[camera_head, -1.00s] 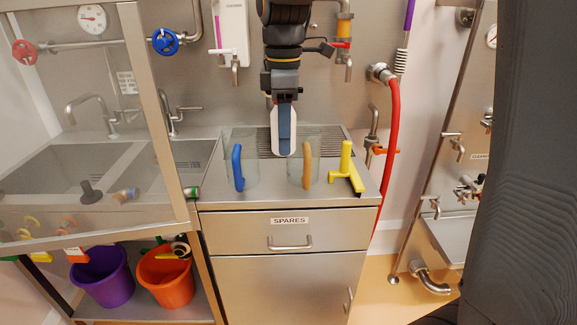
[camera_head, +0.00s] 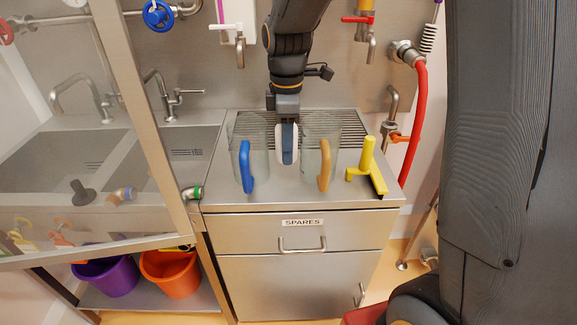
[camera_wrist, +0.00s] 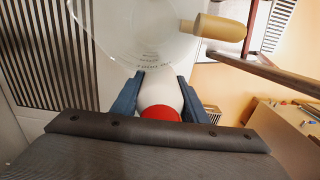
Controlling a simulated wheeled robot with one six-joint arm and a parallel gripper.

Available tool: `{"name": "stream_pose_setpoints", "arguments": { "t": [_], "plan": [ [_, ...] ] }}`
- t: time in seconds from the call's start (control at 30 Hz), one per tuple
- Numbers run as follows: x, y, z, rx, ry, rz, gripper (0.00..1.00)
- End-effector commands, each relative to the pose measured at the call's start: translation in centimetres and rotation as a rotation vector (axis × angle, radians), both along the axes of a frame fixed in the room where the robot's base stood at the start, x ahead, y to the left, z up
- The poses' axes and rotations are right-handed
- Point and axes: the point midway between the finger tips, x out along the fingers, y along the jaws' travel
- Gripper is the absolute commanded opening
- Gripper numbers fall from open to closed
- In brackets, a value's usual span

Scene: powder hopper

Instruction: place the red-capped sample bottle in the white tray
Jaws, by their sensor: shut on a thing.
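My gripper (camera_wrist: 160,92) is shut on a white bottle (camera_wrist: 160,88) with a red cap (camera_wrist: 160,114), seen in the wrist view. In the head view my gripper (camera_head: 287,158) points down over the steel counter, between two glass jugs. Pale edges of the bottle (camera_head: 279,143) show on either side of the near finger; its cap is hidden there. I cannot tell whether the bottle touches the counter. No white tray shows in either view.
A jug with a blue handle (camera_head: 246,168) stands left of my gripper, one with an orange handle (camera_head: 325,167) right. A yellow T-shaped thing (camera_head: 367,160) stands near the right edge. Sinks (camera_head: 75,165) lie left behind a slanted clear panel. The counter's front strip (camera_head: 290,198) is clear.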

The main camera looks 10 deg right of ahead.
Motion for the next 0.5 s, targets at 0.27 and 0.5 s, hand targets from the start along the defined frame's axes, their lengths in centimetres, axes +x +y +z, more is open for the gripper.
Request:
{"name": "stream_pose_setpoints", "arguments": {
  "t": [0.27,0.5],
  "plan": [
    [0.0,0.0,-3.3,0.0,0.0,0.0,0.12],
    [-0.1,0.0,-6.3,0.0,0.004,0.0,0.12]
  ]
}}
